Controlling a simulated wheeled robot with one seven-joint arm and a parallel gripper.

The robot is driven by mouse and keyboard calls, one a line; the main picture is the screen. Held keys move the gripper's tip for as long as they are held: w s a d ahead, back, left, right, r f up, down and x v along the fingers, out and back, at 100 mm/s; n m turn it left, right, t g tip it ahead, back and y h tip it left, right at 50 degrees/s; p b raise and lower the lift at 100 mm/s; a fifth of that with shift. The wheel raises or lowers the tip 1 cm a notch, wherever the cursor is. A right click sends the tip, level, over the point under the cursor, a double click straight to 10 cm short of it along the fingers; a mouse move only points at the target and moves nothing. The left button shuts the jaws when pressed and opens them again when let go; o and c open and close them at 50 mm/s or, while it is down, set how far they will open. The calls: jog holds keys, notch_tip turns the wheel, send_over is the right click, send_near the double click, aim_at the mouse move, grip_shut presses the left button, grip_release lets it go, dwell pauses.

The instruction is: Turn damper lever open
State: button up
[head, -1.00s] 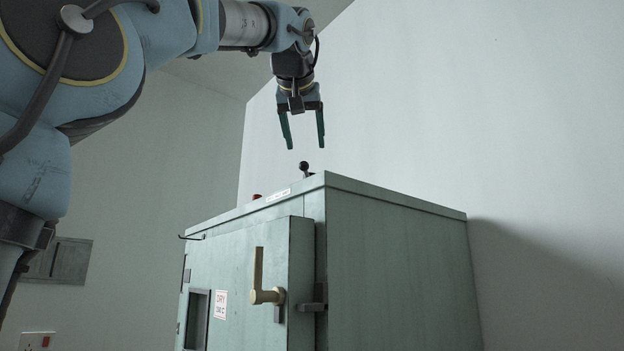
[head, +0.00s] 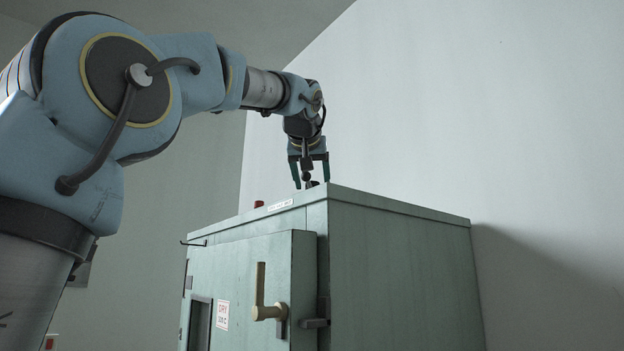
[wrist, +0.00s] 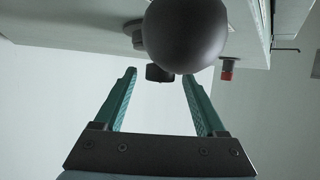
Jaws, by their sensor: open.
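The damper lever (head: 307,177) stands on top of the green cabinet, near its front top corner, and ends in a dark ball knob. In the wrist view the knob (wrist: 184,34) looms large at the top of the picture, just ahead of the fingers. My gripper (head: 310,186) points down over the cabinet top, around the lever in the head view. In the wrist view its two green fingers (wrist: 158,76) are apart with nothing gripped between them. I cannot tell whether a finger touches the lever. The lever's foot is hidden by the cabinet's top edge.
The green cabinet (head: 400,265) has a front door with a tan handle (head: 260,296) and a latch (head: 316,322). A red knob (head: 258,204) sits on its top, also in the wrist view (wrist: 227,70). A thin hook (head: 192,243) juts out at left.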

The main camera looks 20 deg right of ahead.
grip_shut()
dwell(0.5)
dwell(0.8)
